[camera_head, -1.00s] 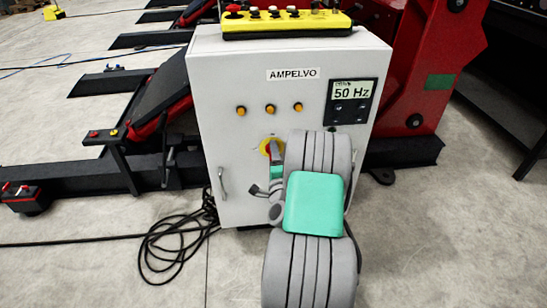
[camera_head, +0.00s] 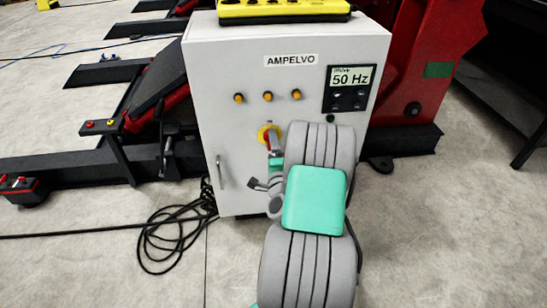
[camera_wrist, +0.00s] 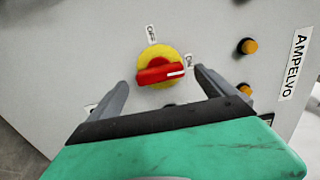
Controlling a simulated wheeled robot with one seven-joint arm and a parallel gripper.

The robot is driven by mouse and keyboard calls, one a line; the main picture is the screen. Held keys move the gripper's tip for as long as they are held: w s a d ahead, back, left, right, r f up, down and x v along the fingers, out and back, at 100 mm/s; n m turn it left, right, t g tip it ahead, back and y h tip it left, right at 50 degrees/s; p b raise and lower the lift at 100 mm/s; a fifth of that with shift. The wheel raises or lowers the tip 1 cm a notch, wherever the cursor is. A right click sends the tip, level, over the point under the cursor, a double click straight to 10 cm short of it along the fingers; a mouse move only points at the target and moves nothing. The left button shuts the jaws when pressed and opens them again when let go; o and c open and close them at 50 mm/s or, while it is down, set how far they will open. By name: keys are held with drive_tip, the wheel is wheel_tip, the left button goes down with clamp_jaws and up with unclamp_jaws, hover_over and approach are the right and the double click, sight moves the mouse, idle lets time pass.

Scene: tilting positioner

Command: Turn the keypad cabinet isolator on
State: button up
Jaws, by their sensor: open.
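The isolator is a red handle (camera_wrist: 155,74) on a yellow disc (camera_wrist: 158,57) on the grey keypad cabinet (camera_head: 230,130). In the wrist view an OFF label (camera_wrist: 151,33) is above the disc and an ON label (camera_wrist: 189,60) is to its right. The handle lies nearly level there, its white mark at the right end, towards ON. My gripper (camera_wrist: 161,85) is open, a finger on either side below the handle, holding nothing. In the head view the isolator (camera_head: 267,136) shows just above my gripper (camera_head: 273,155), partly hidden by my arm.
The cabinet front has several orange buttons (camera_head: 268,96), a 50 Hz display (camera_head: 350,88) and a door handle (camera_head: 220,172). A yellow control box (camera_head: 283,10) sits on top. Black cable (camera_head: 170,237) lies coiled on the floor at left. The red positioner (camera_head: 425,60) stands behind.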

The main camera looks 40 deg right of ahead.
drive_tip(key=b+v, duration=0.1)
drive_tip(key=v, duration=0.4)
drive_tip(key=shift+s+a, duration=0.2)
drive_tip(key=shift+s, duration=0.05)
